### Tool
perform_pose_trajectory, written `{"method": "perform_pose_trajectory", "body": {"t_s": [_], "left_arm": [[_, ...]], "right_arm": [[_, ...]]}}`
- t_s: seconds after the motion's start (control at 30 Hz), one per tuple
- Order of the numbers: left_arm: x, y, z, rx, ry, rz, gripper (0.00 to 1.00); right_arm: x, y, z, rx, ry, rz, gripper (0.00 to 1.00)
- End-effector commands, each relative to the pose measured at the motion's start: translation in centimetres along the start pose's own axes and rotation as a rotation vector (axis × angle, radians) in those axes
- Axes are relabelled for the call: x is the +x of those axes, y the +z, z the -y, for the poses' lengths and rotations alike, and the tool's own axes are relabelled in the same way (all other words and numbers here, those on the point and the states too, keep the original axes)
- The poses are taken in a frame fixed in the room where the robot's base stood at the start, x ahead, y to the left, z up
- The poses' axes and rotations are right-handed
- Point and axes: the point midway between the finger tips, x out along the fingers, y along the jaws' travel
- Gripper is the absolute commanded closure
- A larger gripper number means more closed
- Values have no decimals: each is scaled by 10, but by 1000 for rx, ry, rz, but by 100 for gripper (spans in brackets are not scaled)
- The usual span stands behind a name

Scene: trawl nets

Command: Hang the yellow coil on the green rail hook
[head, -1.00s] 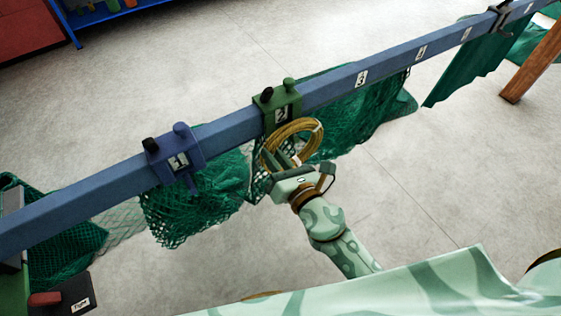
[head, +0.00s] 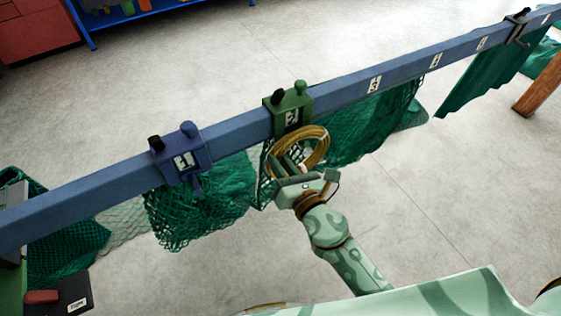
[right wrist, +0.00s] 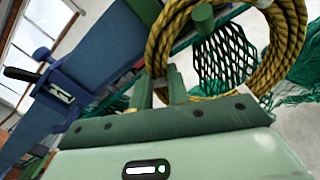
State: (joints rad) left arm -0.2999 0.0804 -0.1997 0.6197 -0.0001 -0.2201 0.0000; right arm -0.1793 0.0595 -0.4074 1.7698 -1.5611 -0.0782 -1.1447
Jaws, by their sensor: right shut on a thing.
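The yellow coil (head: 325,147) is a ring of rope with a pale tie. It is upright against the front of the green rail hook (head: 290,106), labelled 2, and covers its lower part. My right gripper (head: 287,163) is shut on the coil's lower left side, just below the rail. In the right wrist view, the coil (right wrist: 290,55) rises beyond the fingers (right wrist: 160,88). The green peg (right wrist: 203,18) of the hook shows within the ring's opening; I cannot tell whether it passes through. My left gripper is not in view.
The blue rail (head: 235,129) runs diagonally across. A blue hook (head: 181,153) labelled 1 sits left of the green one. Green nets (head: 200,205) hang below the rail, close to my right gripper. A dark box (head: 72,294) is at lower left.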

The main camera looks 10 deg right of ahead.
Motion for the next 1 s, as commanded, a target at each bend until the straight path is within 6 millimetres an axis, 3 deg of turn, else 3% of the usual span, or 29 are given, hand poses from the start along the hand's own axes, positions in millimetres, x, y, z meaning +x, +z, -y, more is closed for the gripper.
{"method": "perform_pose_trajectory", "body": {"t_s": [0.13, 0.17, 0.23, 0.53, 0.67, 1.0], "left_arm": [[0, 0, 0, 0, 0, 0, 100], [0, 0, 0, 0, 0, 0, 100], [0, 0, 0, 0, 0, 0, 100], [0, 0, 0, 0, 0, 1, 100], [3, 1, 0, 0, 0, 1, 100], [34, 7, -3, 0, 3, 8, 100]], "right_arm": [[0, 1, 0, -1, 0, 2, 100], [0, 1, 0, -1, 0, 2, 78], [0, 1, 0, -1, 0, 1, 58], [-1, -1, 0, 0, 0, -1, 58], [-14, -2, 1, 1, -1, -2, 58], [-101, -7, 3, 0, -1, -4, 58]]}}
